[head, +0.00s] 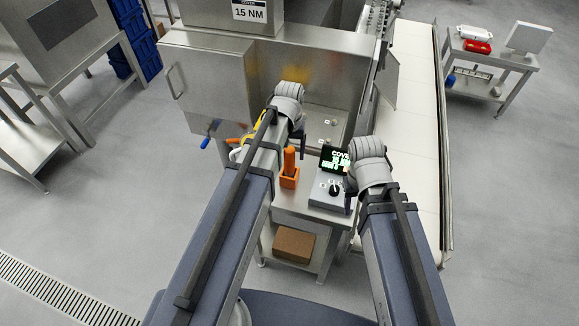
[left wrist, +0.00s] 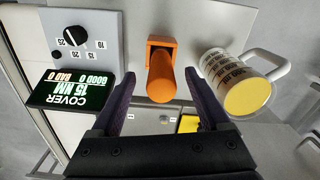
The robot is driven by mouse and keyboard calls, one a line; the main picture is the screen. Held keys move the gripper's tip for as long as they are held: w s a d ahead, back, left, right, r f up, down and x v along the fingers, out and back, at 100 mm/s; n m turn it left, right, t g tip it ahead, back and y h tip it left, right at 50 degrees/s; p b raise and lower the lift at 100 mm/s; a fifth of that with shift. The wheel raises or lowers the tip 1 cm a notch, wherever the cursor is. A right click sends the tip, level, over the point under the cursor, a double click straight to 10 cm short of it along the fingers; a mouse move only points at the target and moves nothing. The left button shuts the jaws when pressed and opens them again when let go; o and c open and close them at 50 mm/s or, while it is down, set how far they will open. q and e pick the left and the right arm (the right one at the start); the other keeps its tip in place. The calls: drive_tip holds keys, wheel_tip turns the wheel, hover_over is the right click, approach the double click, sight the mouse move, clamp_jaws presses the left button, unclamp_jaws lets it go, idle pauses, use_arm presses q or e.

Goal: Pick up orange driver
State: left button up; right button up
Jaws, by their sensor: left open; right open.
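The orange driver (head: 290,160) stands upright in an orange square holder (head: 289,180) on a small steel table. In the left wrist view the driver (left wrist: 160,82) is seen along its length, rising from the holder (left wrist: 161,48). My left gripper (left wrist: 163,100) is open, with its dark fingers on either side of the driver's near end in that picture. I see no contact between fingers and driver. In the head view the left gripper is mostly hidden behind my own wrist. My right gripper (head: 349,190) is open and empty beside the control box; its fingers are partly hidden.
A control box with a dial (head: 331,194) and a lit screen (head: 335,159) stands right of the holder. A white mug (left wrist: 238,80), yellow inside, is close beside the driver. A steel cabinet is behind; a white conveyor (head: 418,130) runs at right.

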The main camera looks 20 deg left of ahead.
sight(289, 161)
use_arm(q)
drive_tip(key=shift+w+a+f+b, duration=0.1)
drive_tip(key=shift+w+f+b, duration=0.05)
drive_tip(key=shift+f+b, duration=1.2)
drive_tip(key=shift+w+f+b, duration=0.15)
drive_tip(key=shift+f+b, duration=1.1)
drive_tip(key=shift+f, duration=0.1)
drive_tip(key=shift+r, duration=0.1)
clamp_jaws()
